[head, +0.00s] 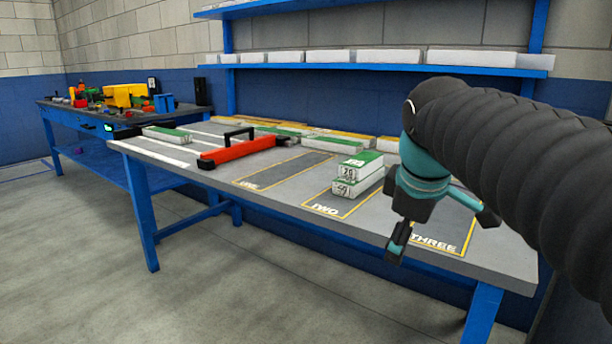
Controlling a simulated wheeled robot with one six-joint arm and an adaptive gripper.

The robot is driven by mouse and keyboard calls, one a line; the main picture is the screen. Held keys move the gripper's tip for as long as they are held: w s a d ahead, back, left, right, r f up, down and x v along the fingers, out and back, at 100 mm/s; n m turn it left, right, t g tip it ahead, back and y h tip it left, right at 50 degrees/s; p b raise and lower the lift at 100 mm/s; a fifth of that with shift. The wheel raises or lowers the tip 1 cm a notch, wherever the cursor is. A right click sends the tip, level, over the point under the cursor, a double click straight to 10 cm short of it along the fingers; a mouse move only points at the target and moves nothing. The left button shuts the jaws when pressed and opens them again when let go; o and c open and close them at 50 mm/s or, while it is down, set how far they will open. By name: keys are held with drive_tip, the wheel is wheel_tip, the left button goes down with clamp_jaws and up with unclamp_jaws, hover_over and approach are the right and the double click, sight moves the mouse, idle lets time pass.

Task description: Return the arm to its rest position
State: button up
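My arm, in a ribbed dark sleeve, reaches in from the right side of the head view. My gripper (441,232) hangs at its end, teal and black, over the front right part of the grey workbench (490,262). Its fingers are spread wide apart, with nothing between them. It is in front of the area marked THREE and covers part of it. To its left, two white blocks with green tops (358,178) are stacked on the area marked TWO. I cannot tell exactly how high the fingers are above the bench.
A red tool with a black handle (238,151) lies on the bench, left of the area marked ONE. More green-topped blocks (343,142) lie along the back. A shelf (400,68) with white boxes is above. A cluttered second bench (60,108) stands far left. The floor in front is clear.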

drive_tip(key=s+f+m, duration=1)
drive_tip(key=s+f, duration=0.4)
drive_tip(key=f, duration=0.3)
drive_tip(key=shift+s+a+m+t+y, duration=0.15)
drive_tip(key=shift+s+m+t+y, duration=0.15)
drive_tip(key=shift+m+y, duration=0.1)
